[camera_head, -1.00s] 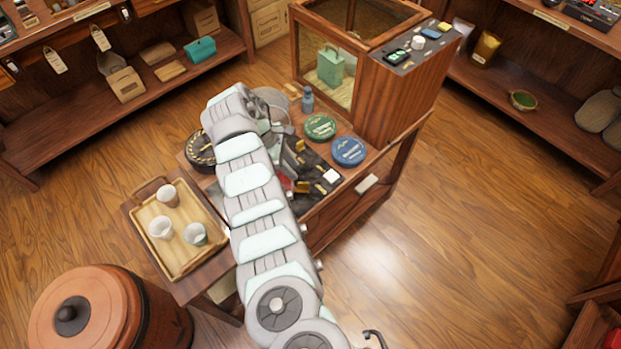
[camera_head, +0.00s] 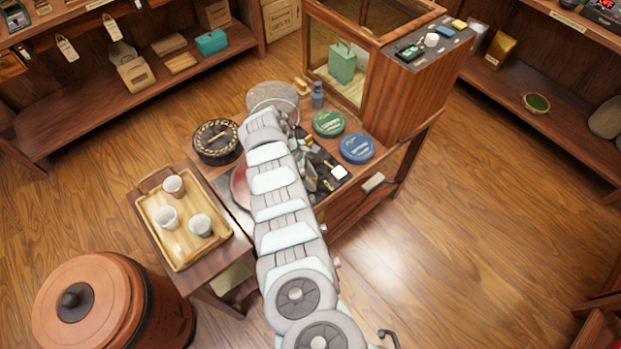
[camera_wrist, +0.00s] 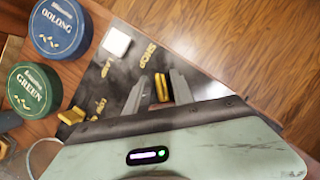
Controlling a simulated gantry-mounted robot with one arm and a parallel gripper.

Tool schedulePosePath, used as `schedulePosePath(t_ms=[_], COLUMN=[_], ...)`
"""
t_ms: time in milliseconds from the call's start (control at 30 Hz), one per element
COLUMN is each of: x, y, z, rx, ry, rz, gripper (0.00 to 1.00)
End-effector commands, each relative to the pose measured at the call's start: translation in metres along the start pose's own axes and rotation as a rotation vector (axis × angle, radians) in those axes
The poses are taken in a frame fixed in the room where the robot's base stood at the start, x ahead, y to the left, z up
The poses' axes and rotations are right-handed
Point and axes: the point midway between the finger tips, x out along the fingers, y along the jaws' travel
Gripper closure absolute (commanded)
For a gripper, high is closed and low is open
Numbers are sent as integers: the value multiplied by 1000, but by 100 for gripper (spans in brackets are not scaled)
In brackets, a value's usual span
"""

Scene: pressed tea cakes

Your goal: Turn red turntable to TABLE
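The red turntable (camera_head: 240,188) shows only as a reddish curved part at the left of my arm in the head view. My arm hides the rest, and it is not visible in the wrist view. My gripper (camera_wrist: 158,82) is over a dark panel (camera_wrist: 205,82) with gold lettering, one word reading SHOP. Its two fingers are apart, with a small gold block (camera_wrist: 161,88) showing between them. I see gaps beside the block, so it does not look gripped. No TABLE label is readable.
A blue OOLONG tin (camera_wrist: 61,27) and a green GREEN tin (camera_wrist: 34,89) stand beside the panel. A white block (camera_wrist: 116,42) and another gold block (camera_wrist: 71,116) are near.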

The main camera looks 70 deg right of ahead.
Motion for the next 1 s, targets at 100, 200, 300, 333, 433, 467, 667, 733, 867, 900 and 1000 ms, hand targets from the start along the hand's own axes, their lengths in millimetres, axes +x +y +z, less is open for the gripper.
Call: schedulePosePath(t_ms=[100, 200, 300, 333, 433, 467, 667, 733, 867, 900, 1000], x=[-1, -1, -1, -1, -1, -1, -1, -1, -1, -1, -1], y=[0, 0, 0, 0, 0, 0, 0, 0, 0, 0, 0], z=[0, 0, 0, 0, 0, 0, 0, 0, 0, 0, 0], rx=[0, 0, 0, 0, 0, 0, 0, 0, 0, 0, 0], ry=[0, 1, 1, 1, 1, 1, 1, 1, 1, 1, 1], rz=[1, 1, 2, 1, 2, 2, 2, 2, 1, 1, 1], gripper=[71, 77, 86, 88, 96, 99, 100, 100, 100, 100, 100])
